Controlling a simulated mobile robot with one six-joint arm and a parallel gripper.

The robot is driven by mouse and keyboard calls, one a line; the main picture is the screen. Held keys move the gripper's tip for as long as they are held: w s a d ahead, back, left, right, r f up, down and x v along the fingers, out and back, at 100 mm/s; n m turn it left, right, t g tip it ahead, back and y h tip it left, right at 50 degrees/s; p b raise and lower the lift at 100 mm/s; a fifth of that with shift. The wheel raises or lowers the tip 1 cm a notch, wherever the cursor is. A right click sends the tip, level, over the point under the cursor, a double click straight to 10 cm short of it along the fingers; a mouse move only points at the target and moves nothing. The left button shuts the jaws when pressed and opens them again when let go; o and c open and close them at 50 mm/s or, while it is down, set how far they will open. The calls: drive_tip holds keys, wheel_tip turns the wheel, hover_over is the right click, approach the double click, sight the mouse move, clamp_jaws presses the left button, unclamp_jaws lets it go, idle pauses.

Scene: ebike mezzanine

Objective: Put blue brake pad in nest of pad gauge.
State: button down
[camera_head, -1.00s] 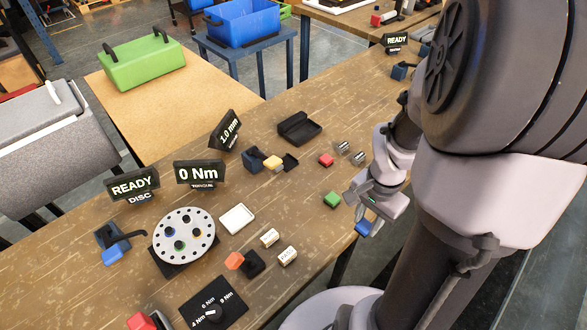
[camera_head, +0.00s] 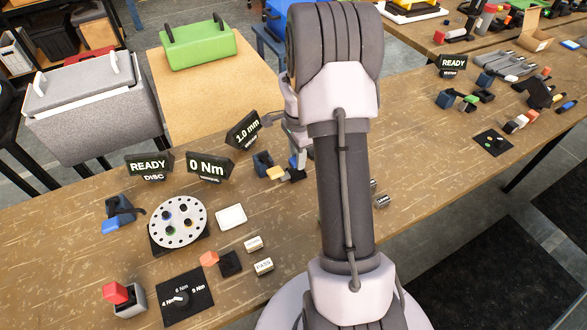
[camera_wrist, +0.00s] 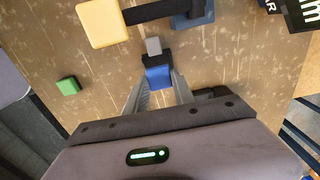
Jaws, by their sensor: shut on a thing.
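My gripper (camera_wrist: 158,88) is shut on the blue brake pad (camera_wrist: 158,76), which sits between the fingertips in the wrist view. In the head view the blue pad (camera_head: 294,162) shows just left of my arm, at the pad gauge's dark nest (camera_head: 297,176). In the wrist view a grey block (camera_wrist: 153,46) and a dark part lie just beyond the pad. I cannot tell whether the pad touches the nest. The gauge has a blue block (camera_head: 263,163) and a yellow part (camera_head: 276,173), large in the wrist view. The gauge's display (camera_head: 243,130) reads 1.0 mm.
A green block (camera_wrist: 67,86) lies on the bench left of my gripper in the wrist view. The disc with holes (camera_head: 178,222), a white tray (camera_head: 231,217) and the 0 Nm display (camera_head: 210,167) stand left of the gauge. My arm hides part of the bench.

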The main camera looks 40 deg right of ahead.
wheel_tip(320, 180, down, 4)
drive_tip(key=shift+f+b, duration=0.1)
drive_tip(key=shift+b, duration=0.45)
drive_tip(key=shift+s, duration=0.1)
drive_tip(key=c, duration=1.5)
unclamp_jaws()
drive_tip(key=shift+f, duration=0.1)
drive_tip(key=o, duration=0.4)
drive_tip(key=shift+o, duration=0.2)
